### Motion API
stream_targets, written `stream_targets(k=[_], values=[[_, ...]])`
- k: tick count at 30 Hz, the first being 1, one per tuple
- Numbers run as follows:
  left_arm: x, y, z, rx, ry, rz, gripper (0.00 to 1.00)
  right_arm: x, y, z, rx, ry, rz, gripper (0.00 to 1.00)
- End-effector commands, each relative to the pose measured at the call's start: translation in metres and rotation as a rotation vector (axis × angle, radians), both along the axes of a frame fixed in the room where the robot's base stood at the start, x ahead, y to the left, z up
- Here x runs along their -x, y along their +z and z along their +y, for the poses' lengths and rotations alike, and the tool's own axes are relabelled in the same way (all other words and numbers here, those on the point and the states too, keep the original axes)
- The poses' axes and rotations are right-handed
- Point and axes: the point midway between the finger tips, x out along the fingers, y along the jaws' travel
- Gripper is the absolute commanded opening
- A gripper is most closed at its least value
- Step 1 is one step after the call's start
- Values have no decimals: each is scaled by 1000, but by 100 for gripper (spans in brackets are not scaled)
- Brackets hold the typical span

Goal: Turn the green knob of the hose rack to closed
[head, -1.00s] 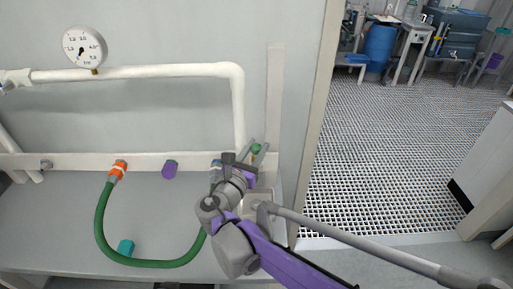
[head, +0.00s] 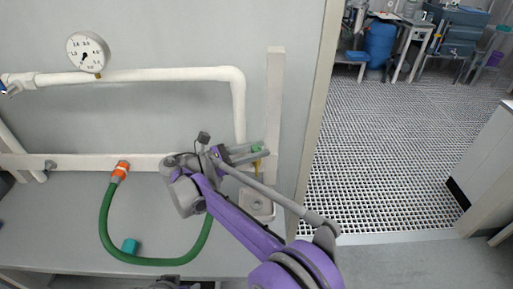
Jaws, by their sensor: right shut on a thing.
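The green knob (head: 256,149) is at the right end of the white hose rack (head: 85,161), on a small yellowish fitting beside the upright post. My right gripper (head: 252,154) reaches it from the left. Its two grey fingers are shut on the knob, one along each side, and partly cover it. The exact angle of the knob is too small to read. The fingers of my left gripper do not show.
A green hose (head: 150,262) hangs in a loop from an orange connector (head: 121,169). A pressure gauge (head: 88,52) stands on the upper pipe (head: 160,74). A small teal block (head: 130,246) lies on the bench. My right arm hides the rack's middle.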

Motion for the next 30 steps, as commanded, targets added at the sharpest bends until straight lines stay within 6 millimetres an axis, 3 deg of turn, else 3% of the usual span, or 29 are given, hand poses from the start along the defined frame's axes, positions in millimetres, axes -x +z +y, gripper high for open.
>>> stream_targets(k=[19,20,21,25,30], values=[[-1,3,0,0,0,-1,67,0,0,0,1,-56,0,0],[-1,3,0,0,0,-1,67,0,0,0,1,-56,0,38],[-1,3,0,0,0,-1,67,0,0,0,1,-56,0,46],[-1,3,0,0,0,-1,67,0,0,0,1,-56,0,67],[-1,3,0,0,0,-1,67,0,0,0,1,-55,0,67]])
